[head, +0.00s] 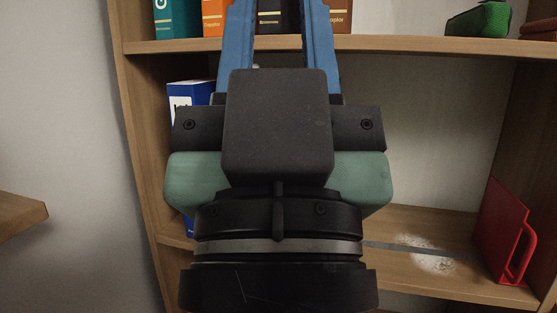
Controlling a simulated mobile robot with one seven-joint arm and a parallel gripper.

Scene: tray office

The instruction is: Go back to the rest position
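My gripper (278,8) fills the middle of the head view, pointing away from me toward the bookshelf (400,45). Its two blue fingers stand wide apart, and I see nothing held between them. The finger ends reach the top edge of the picture, so their tips may be cut off. The black and green gripper body hides the middle of the shelf.
Books, including a teal one (178,18) and an orange one (214,16), stand on the upper shelf. A green object (480,20) lies at upper right. Below are a blue book (190,93), a red object with a handle (503,232) and a white powdery patch (432,264).

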